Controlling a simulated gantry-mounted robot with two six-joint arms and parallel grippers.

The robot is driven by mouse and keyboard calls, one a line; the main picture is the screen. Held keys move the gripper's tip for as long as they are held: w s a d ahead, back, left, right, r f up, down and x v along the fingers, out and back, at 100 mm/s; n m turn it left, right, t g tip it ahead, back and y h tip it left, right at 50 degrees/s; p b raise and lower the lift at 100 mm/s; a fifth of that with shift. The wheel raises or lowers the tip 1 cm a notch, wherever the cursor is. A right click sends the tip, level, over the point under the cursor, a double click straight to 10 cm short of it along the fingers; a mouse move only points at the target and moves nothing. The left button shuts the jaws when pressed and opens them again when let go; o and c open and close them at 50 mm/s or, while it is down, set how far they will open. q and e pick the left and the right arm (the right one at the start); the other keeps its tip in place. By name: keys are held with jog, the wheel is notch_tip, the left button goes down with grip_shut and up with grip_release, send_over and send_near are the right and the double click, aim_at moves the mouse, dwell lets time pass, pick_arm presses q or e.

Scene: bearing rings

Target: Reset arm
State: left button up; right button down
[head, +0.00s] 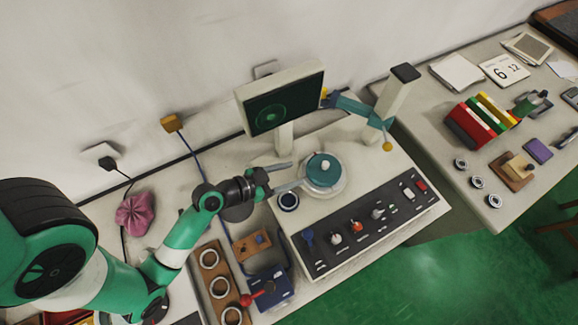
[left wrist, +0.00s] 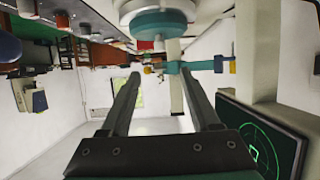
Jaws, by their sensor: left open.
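My left gripper (head: 287,176) reaches in from the left over the white test machine (head: 400,150). Its two fingers are apart, beside the teal round cap (head: 322,165) with a white knob. In the left wrist view the fingers (left wrist: 160,85) are spread with nothing held between them. A dark bearing ring (head: 288,201) sits on the machine just below the gripper. A teal jointed arm (head: 350,105) on the machine's post ends in a yellow ball. My right gripper is not in view.
A monitor (head: 284,96) stands behind the gripper. A wooden rack (head: 209,246) with rings and a blue box (head: 270,287) stand in front. A knob panel (head: 345,238) fills the machine's front. The right table (head: 440,125) holds rings, binders and a calendar.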

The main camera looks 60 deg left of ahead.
pick_arm(q)
jog(key=shift+d, duration=0.1)
dwell(0.3)
jog(key=w+d+r+m+t+h, duration=0.25)
jog(key=w+r, duration=0.45)
jog(key=r, duration=0.4)
jog(key=w+d+r+m+t+h, duration=0.15)
jog(key=w+d+r+m, duration=0.35)
jog(key=r, duration=0.6)
notch_tip(320, 180, up, 14)
jog(key=w+d+t+h, duration=0.1)
jog(key=w+d+t, duration=0.2)
jog(key=s+r+n+t+y, duration=0.15)
jog(key=s+r+t, duration=0.3)
jog(key=r, duration=0.75)
jog(key=s+r+n+t+y, duration=0.1)
jog(key=s+r+n+t, duration=0.3)
jog(key=r, duration=0.7)
notch_tip(320, 180, up, 21)
jog(key=n+g+p, duration=0.1)
jog(key=p, duration=2)
jog(key=shift+s+f+g, duration=0.15)
jog(key=shift+s+g, duration=0.2)
